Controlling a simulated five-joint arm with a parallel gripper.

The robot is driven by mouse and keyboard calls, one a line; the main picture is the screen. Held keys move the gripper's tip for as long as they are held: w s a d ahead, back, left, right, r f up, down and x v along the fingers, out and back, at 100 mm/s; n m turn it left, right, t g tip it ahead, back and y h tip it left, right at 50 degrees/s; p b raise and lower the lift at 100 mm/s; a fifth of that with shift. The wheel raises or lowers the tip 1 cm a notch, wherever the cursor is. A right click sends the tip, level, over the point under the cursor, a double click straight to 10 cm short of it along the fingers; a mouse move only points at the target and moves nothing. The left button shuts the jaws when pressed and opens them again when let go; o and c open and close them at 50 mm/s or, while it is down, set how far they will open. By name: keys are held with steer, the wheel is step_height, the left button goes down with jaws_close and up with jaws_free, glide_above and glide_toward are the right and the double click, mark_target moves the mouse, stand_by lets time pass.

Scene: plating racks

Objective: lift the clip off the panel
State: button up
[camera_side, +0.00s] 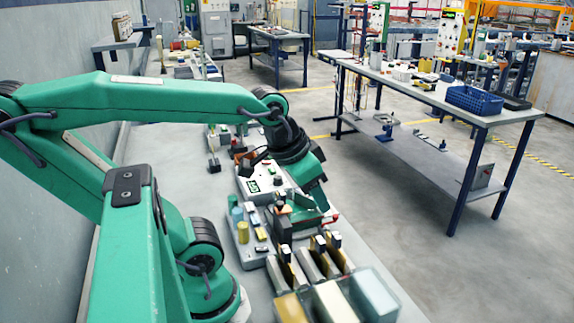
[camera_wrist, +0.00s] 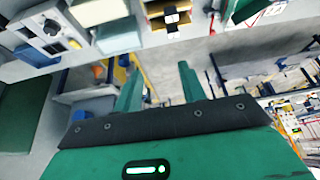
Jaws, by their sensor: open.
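Several upright panels (camera_side: 308,264) stand side by side in a rack at the lower middle of the side view. Small dark clips with pale tops sit on their upper edges; one clip (camera_side: 336,239) is at the right. I cannot tell which clip is the task's. In the wrist view, a black and white clip (camera_wrist: 172,16) shows against a gold-coloured panel (camera_wrist: 154,10) at the top edge. My gripper (camera_wrist: 160,78) is open, with nothing between its fingers. In the side view my gripper (camera_side: 303,224) is just behind the panels, its fingertips partly hidden.
A grey control box (camera_side: 266,183) stands on the bench behind my gripper. A tray with small coloured blocks (camera_side: 246,247) lies left of the panels. The floor right of the bench is clear up to a table (camera_side: 420,88).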

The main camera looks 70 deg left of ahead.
steer(key=w+a+f+n+g, duration=0.2)
steer(key=a+f+g, duration=0.1)
steer(key=a, duration=0.8)
steer(key=n+g, duration=0.1)
steer(key=g, duration=0.1)
glide_above(279, 203)
step_height(279, 203, down, 4)
steer(key=shift+r, duration=0.25)
steer(key=shift+f, duration=0.15)
steer(key=shift+f, duration=3.8)
jaws_close()
